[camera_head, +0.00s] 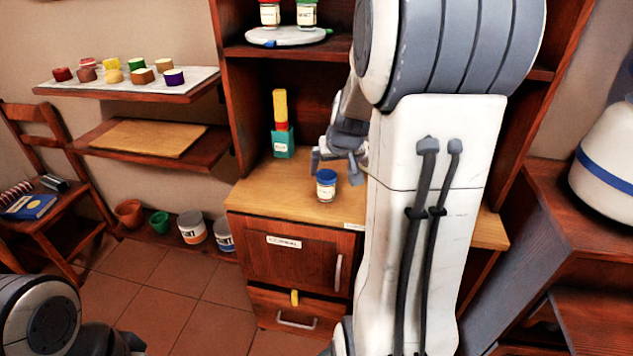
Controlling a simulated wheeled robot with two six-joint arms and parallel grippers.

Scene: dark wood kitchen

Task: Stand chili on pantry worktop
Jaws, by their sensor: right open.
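A small jar with a blue lid and a white label (326,188) stands upright near the front of the light wood pantry worktop (258,190). Its label is too small to read, so I cannot tell whether it is the chili. My right gripper (336,166) is open just above and behind the jar, with its fingers apart. The jar appears free of the fingers. My right arm hides much of the worktop's right part. Part of my left arm shows at the bottom left, but its gripper is not in view.
A teal box with a yellow and red top (283,140) stands at the worktop's back left. A turntable (287,37) on the shelf above holds jars with red and green lids. The worktop's front left is clear.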

